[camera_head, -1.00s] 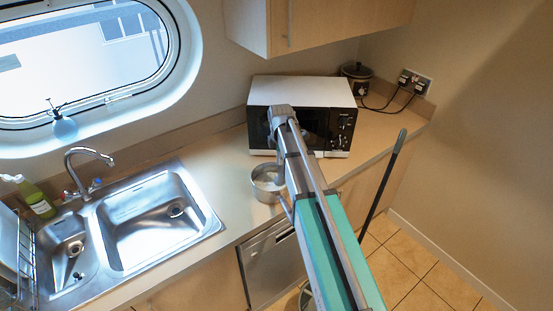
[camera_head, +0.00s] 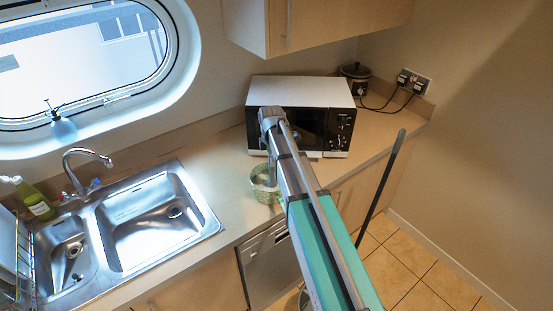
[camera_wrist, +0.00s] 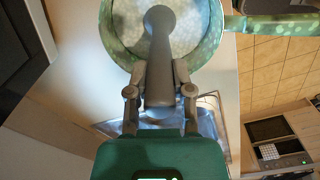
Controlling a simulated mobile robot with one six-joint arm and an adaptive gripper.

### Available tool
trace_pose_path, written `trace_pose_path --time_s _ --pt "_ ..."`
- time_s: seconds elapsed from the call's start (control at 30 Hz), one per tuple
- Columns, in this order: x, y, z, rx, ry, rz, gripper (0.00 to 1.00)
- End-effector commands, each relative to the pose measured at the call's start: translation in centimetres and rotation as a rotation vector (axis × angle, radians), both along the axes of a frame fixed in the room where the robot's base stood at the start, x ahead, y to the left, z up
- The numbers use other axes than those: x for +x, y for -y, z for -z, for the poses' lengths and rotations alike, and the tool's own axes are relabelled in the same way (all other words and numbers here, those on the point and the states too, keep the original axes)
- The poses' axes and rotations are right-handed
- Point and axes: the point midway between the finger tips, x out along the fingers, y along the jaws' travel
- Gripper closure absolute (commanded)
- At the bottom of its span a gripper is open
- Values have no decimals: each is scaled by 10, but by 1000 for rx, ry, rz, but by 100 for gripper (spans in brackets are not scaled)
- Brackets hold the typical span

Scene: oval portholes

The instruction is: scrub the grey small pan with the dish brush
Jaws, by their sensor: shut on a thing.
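The small pan (camera_head: 258,192) stands on the counter in front of the microwave, partly behind my arm in the head view. It looks green with pale spots there and in the wrist view (camera_wrist: 118,42), where its flat handle (camera_wrist: 270,26) points right. My gripper (camera_wrist: 160,91) is shut on the grey handle of the dish brush (camera_wrist: 160,75). The brush reaches over the pan's near rim, its far end over the pale inside. Its bristles are hidden, so I cannot tell whether they touch the pan.
A microwave (camera_head: 300,92) stands close behind the pan, with a slow cooker (camera_head: 355,80) to its right. A steel double sink (camera_head: 145,220) lies to the left. The counter (camera_head: 222,165) between sink and pan is clear.

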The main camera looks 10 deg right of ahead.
Motion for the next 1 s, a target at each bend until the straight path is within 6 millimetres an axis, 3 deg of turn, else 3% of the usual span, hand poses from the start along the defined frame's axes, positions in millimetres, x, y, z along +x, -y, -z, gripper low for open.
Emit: trace_pose_path --time_s 0.6,1.0 --pt "-1 -9 0 0 0 0 100" --pt "-3 -31 1 0 0 0 100"
